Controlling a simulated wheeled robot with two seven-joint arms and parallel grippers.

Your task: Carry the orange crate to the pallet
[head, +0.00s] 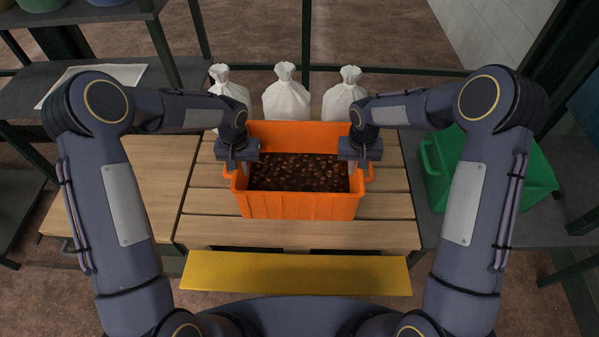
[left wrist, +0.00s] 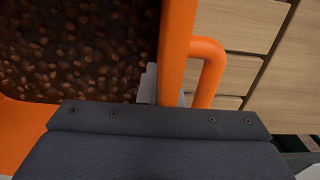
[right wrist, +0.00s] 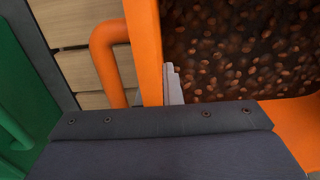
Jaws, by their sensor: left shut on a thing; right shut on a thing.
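The orange crate (head: 300,207), filled with dark brown beans, is upright over the wooden pallet (head: 380,236) in the head view. I cannot tell whether its base touches the slats. My left gripper (head: 239,164) is shut on the crate's left side wall, which also shows in the left wrist view (left wrist: 176,40). My right gripper (head: 358,163) is shut on the right side wall, seen in the right wrist view (right wrist: 148,50). An orange loop handle stands outside the wall in each wrist view. The crate's underside is hidden.
Several white tied sacks (head: 286,98) stand behind the crate. A green crate (head: 500,170) sits on the dark surface at right. A yellow board (head: 297,273) lies in front of the pallet. A wooden surface (head: 120,190) and dark shelving (head: 100,75) are at left.

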